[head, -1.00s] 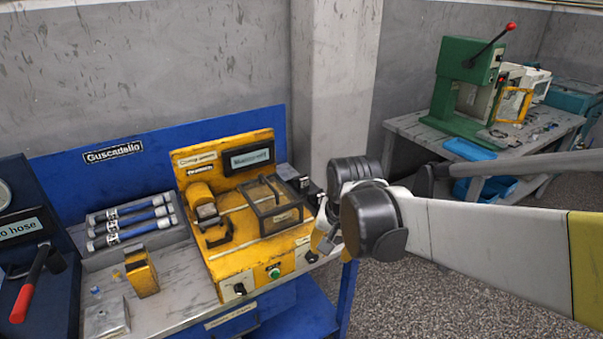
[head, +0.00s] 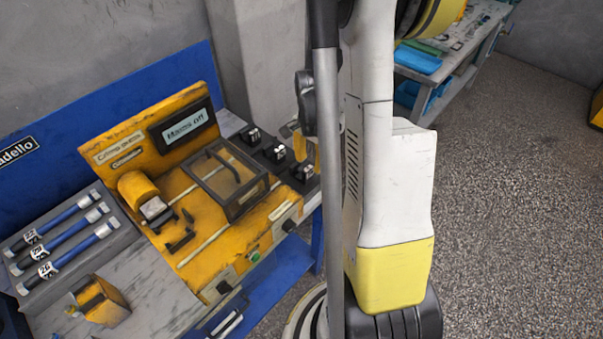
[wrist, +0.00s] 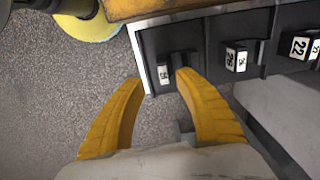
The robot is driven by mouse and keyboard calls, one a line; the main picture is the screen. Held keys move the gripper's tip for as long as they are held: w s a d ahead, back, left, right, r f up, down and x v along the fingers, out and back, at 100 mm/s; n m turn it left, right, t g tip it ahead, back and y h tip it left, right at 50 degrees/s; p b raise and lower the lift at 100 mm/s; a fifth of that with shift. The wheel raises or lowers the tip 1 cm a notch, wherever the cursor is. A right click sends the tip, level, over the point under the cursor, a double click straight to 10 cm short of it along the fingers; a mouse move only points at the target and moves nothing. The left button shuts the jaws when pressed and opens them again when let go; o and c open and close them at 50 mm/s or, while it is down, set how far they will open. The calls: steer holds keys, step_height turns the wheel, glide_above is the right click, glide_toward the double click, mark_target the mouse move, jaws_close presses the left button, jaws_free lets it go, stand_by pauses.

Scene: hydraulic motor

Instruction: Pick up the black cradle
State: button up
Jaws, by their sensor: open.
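Several black blocks with white numbered labels stand in a row at the right end of the yellow machine in the head view; the nearest (head: 303,172) is beside my gripper. In the wrist view my gripper (wrist: 160,76) is open, its two yellow fingers at the end black block (wrist: 158,43). That block's small white label shows between the fingertips, and the right finger overlaps its front. I cannot tell whether they touch. A black U-shaped bracket (head: 181,238) also sits on the yellow machine. I cannot tell which black part is the cradle. My arm hides most of the gripper in the head view.
The yellow machine (head: 215,258) stands on a blue bench, with a clear-lidded box (head: 229,181) on it. Hoses (head: 60,240) lie in a tray at left, near a yellow block (head: 100,300). Open floor (head: 510,220) lies at right.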

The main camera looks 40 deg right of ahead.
mark_target(308, 168)
steer(key=f, duration=0.1)
steer(key=f+b, duration=0.1)
steer(key=f, duration=0.1)
steer(key=f+b, duration=0.1)
steer(key=f, duration=0.1)
steer(key=shift+w, duration=0.3)
jaws_close()
